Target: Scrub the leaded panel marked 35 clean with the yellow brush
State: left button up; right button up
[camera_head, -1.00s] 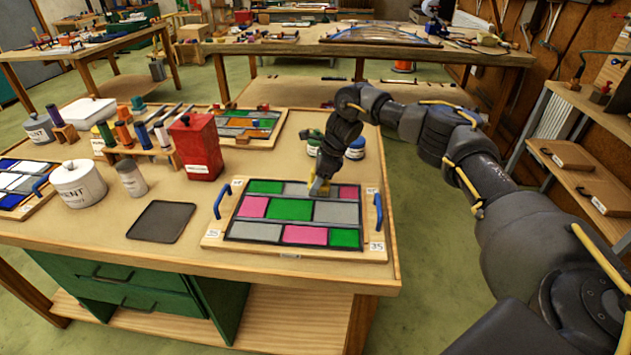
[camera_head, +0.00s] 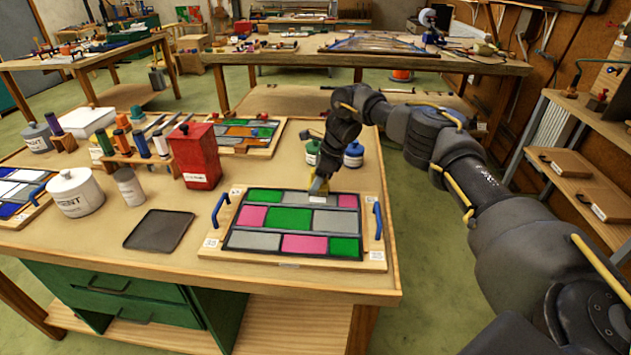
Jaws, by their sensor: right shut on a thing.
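The leaded panel marked 35 (camera_head: 255,241) lies flat in a light wooden frame with blue handles at the front of the bench. Its panes are green, pink and grey between dark lead lines. My right gripper (camera_head: 319,186) comes down over the panel's upper middle and is shut on the yellow brush (camera_head: 321,190). The brush is small here and partly hidden by the gripper; it is at the panel surface, but I cannot tell whether its bristles touch. My left gripper is not in view.
A dark tray (camera_head: 160,231) lies left of the panel. A red canister (camera_head: 195,155), a white cement pot (camera_head: 76,192) and a grey shaker (camera_head: 129,187) stand behind it. Another panel (camera_head: 247,135) and two jars (camera_head: 353,154) are farther back.

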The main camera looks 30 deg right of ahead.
aim_at(313, 170)
jog(key=shift+r+p, duration=1.65)
jog(key=shift+r, duration=0.9)
jog(key=shift+f, duration=0.1)
